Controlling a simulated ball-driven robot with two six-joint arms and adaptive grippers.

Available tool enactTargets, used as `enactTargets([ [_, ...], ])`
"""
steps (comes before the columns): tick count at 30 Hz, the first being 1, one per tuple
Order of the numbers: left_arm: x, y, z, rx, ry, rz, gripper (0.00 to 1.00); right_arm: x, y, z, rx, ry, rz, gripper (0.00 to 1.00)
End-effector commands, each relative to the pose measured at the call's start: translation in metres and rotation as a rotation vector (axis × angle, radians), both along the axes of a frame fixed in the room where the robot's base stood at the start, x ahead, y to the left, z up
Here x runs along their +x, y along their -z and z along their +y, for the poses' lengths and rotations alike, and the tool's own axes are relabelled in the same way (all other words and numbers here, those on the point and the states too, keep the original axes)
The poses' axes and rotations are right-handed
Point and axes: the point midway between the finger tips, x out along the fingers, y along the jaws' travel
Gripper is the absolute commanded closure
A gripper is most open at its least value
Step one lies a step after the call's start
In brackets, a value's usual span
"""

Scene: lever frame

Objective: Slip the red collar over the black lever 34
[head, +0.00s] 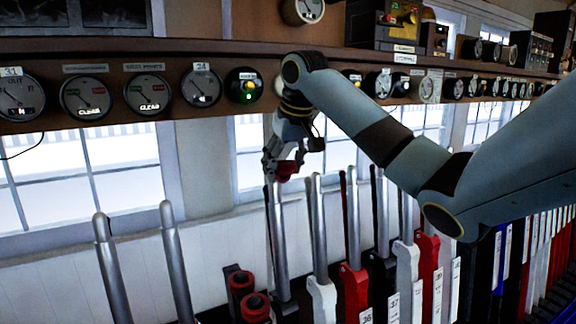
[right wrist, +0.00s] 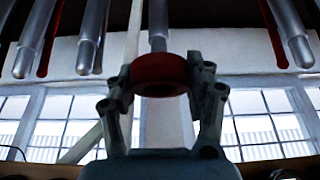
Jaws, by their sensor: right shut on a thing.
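My right gripper (head: 284,160) is shut on a red collar (head: 287,170), high up by the top of a steel lever shaft (head: 279,245). This shaft goes down to a dark base; its number is not readable, so I cannot confirm it is lever 34. In the right wrist view, the collar (right wrist: 160,72) sits between both fingers (right wrist: 160,85) of the gripper. A shaft (right wrist: 158,22) shows just beyond the collar, lined up with its middle. I cannot tell whether its tip is inside the ring. My left gripper is not in view.
More red collars (head: 257,306) sit on dark posts at the lower middle. Lever shafts stand close on the right (head: 318,230), and two stand at the left (head: 176,265). A shelf with round gauges (head: 147,93) runs behind my right arm.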

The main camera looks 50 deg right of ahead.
Motion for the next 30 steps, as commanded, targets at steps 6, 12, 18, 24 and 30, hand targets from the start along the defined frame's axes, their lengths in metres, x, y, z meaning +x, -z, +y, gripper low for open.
enactTargets([
  [6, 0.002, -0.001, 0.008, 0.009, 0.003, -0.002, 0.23, 0.023, 0.006, -0.006, 0.003, 0.001, 0.000, 0.76],
  [12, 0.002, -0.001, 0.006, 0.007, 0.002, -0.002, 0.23, 0.043, 0.012, -0.013, 0.002, 0.000, 0.000, 0.76],
  [18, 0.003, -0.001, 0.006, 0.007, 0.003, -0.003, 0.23, 0.058, 0.017, -0.018, 0.001, 0.001, 0.002, 0.76],
  [24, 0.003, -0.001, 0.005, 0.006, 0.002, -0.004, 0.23, 0.065, 0.020, -0.020, 0.000, -0.001, 0.001, 0.76],
  [30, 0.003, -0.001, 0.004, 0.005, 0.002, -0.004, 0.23, 0.066, 0.020, -0.021, -0.001, -0.001, 0.001, 0.76],
])
